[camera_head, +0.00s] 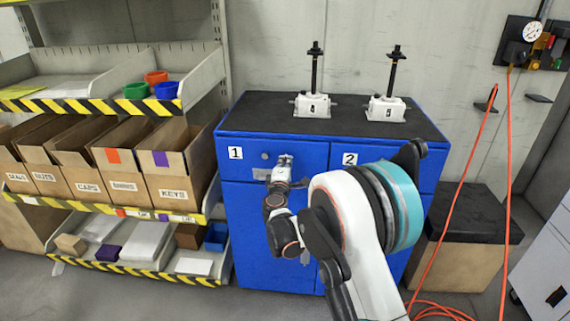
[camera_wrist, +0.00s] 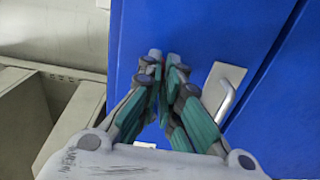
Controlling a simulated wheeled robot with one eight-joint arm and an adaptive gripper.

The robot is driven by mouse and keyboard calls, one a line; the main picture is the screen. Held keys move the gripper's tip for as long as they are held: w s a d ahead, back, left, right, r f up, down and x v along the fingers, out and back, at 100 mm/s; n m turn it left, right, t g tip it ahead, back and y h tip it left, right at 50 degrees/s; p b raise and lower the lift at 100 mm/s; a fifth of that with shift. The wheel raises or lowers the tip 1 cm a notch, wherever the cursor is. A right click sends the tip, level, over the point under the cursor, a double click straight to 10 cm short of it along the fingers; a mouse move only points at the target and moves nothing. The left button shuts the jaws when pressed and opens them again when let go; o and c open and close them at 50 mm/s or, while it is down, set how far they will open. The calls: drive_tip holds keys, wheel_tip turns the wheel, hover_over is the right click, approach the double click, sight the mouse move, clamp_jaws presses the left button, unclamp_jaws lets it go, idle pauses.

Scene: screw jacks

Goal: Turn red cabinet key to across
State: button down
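No red key can be told apart in either view; the spot at my fingertips is hidden. The blue cabinet (camera_head: 236,194) has a drawer front marked 1 (camera_head: 235,153) at left and one marked 2 (camera_head: 350,159) at right. My gripper (camera_head: 284,160) is up against drawer front 1, beside a small round grey fitting (camera_head: 264,155). In the wrist view, the fingers of my gripper (camera_wrist: 164,58) are close together in front of the blue face, with a narrow gap. Whether something thin is between them cannot be told. A metal handle (camera_wrist: 224,100) is just right of the fingers.
Two screw jacks (camera_head: 312,104) (camera_head: 387,108) stand on the black cabinet top (camera_head: 345,120). A shelf with cardboard bins (camera_head: 174,187) is close on the left. Orange hoses (camera_head: 469,165) hang at the right, by a black-topped box (camera_head: 470,212).

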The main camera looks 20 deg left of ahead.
idle(0.3)
drive_tip(key=c, duration=1.8)
unclamp_jaws()
drive_tip(key=shift+s, duration=0.1)
drive_tip(key=v, duration=1.2)
drive_tip(key=shift+f, duration=0.1)
